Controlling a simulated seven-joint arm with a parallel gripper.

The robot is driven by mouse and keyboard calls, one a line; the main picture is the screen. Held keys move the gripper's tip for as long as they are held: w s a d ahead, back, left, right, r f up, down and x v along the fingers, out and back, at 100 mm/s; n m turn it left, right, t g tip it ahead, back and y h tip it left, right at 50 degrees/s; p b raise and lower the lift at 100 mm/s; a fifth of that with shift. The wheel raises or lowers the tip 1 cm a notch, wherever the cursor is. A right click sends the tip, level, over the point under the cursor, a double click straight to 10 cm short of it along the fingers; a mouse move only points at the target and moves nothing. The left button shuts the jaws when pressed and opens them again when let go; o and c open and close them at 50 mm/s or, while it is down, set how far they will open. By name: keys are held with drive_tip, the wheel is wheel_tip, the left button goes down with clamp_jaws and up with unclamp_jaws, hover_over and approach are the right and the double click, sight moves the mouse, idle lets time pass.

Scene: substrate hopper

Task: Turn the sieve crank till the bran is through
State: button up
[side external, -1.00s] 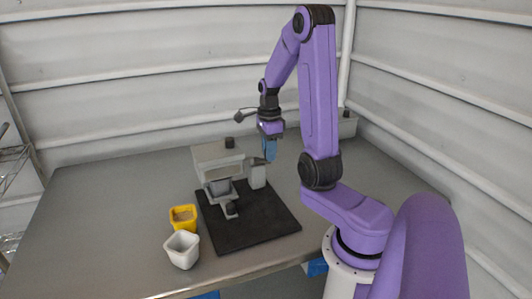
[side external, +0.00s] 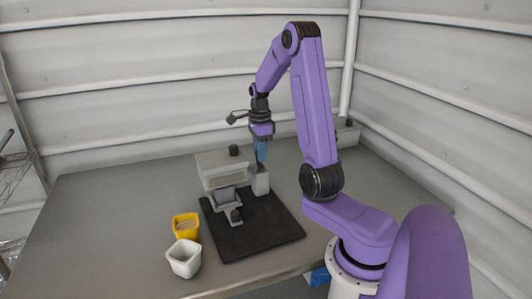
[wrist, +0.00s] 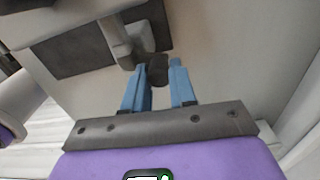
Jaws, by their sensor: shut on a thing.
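The grey sieve machine (side external: 224,162) stands on a black mat, with a dark knob on top and an open-topped grey part at its front. My gripper (side external: 261,160) is at its right side, pointing down. In the wrist view my blue fingers (wrist: 159,76) are on either side of the dark crank handle (wrist: 157,68), shut on it. A grey part of the machine (wrist: 117,40) runs beside the handle. The crank is mostly hidden by my gripper in the side view. I cannot see any bran inside the machine.
A yellow cup (side external: 174,229) with light brown material in it stands left of the black mat (side external: 262,233). A white cup (side external: 184,262) stands in front of it and looks empty. The grey table (side external: 100,220) is clear on the left.

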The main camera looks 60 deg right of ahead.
drive_tip(key=shift+w+a, duration=0.1)
drive_tip(key=shift+w, duration=0.35)
drive_tip(key=shift+w+a, duration=0.55)
drive_tip(key=shift+a, duration=0.15)
drive_tip(key=s+a, duration=0.4)
drive_tip(key=s, duration=0.2)
drive_tip(key=shift+s+f, duration=0.15)
drive_tip(key=shift+s, duration=0.25)
drive_tip(key=o, duration=0.7)
drive_tip(key=shift+a, duration=0.1)
drive_tip(key=shift+w, duration=0.1)
